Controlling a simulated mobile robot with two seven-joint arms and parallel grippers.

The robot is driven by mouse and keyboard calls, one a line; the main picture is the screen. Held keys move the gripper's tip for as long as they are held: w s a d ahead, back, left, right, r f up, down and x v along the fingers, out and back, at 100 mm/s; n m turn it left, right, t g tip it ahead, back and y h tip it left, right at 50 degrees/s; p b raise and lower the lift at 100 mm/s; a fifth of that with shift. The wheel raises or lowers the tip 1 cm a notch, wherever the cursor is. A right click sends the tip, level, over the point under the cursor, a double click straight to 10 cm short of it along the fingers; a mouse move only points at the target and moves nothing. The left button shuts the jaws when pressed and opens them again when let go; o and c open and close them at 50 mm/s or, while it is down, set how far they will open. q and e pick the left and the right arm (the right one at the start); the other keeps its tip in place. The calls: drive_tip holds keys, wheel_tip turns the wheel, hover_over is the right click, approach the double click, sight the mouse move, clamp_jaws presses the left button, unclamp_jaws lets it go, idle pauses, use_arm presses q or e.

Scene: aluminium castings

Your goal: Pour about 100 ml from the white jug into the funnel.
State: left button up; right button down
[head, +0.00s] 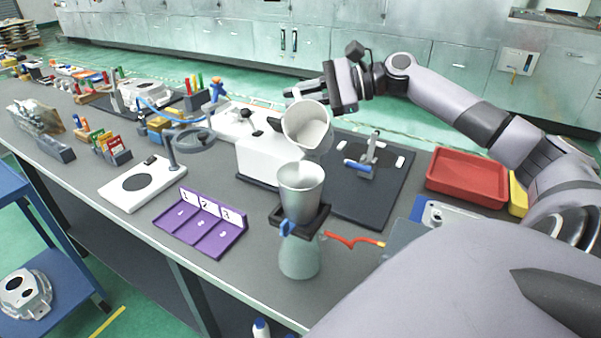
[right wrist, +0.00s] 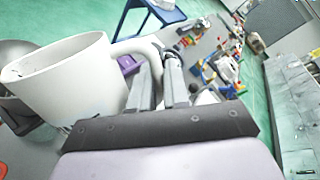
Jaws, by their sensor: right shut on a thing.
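The white jug (head: 308,128) is in the air above the funnel (head: 301,183), tilted with its mouth toward the head camera. My right gripper (head: 306,91) is shut on the jug's handle; the right wrist view shows the jug (right wrist: 70,78) left of the fingers (right wrist: 158,75). The funnel is a pale grey cone, upright in a dark holder (head: 312,217) with a blue clamp, over a pale flask (head: 299,260). The jug's lower edge is above the funnel's rim. No stream shows between them, and I cannot tell the liquid level. My left gripper is out of view.
A white machine (head: 262,160) stands behind the funnel. A purple numbered tray (head: 200,222) and a white scale-like plate (head: 140,184) lie to the left. A dark mat (head: 360,195) and a red tray (head: 467,176) are to the right. A red-orange cord (head: 350,240) lies beside the flask.

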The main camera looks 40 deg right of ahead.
sight(306, 129)
drive_tip(key=shift+w+d+f+m, duration=0.2)
drive_tip(key=shift+d+f+m, duration=0.1)
drive_tip(key=shift+f+m, duration=0.3)
drive_tip(key=d+f+m, duration=0.1)
drive_tip(key=f, duration=0.1)
drive_tip(key=w+d+f+m+y, duration=0.1)
drive_tip(key=f+m+y, duration=0.1)
drive_tip(key=f, duration=0.1)
drive_tip(key=shift+w+d+f, duration=0.3)
drive_tip(key=shift+d, duration=0.1)
drive_tip(key=shift+w+d+f+m+t+y, duration=0.15)
drive_tip(key=shift+d+f+m+y, duration=0.05)
drive_tip(key=shift+f+m, duration=0.2)
drive_tip(key=shift+w+d+f+m+t+y, duration=0.1)
drive_tip(key=shift+d+f+m+t+y, duration=0.1)
drive_tip(key=shift+f+m, duration=0.15)
drive_tip(key=shift+w+d+f+m+y, duration=0.1)
drive_tip(key=shift+d+f+m+y, duration=0.05)
drive_tip(key=shift+f+m, duration=0.3)
drive_tip(key=shift+w+d+f+m+y, duration=0.1)
drive_tip(key=shift+f+m+y, duration=0.05)
drive_tip(key=shift+f+m, duration=0.2)
